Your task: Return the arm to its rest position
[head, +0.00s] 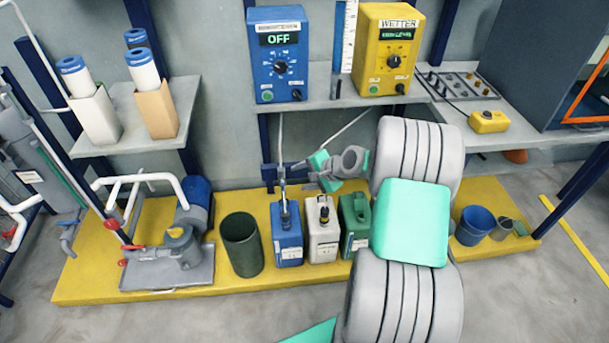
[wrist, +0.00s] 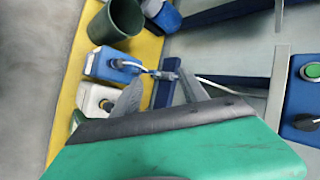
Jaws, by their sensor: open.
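A white canister (head: 321,238) and a green canister (head: 355,222) stand beside the blue one on the yellow platform (head: 90,285). A dark green bin (head: 241,245) is to the left. Above is a shelf (head: 335,92) with blue (head: 279,60) and yellow (head: 389,52) control boxes.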

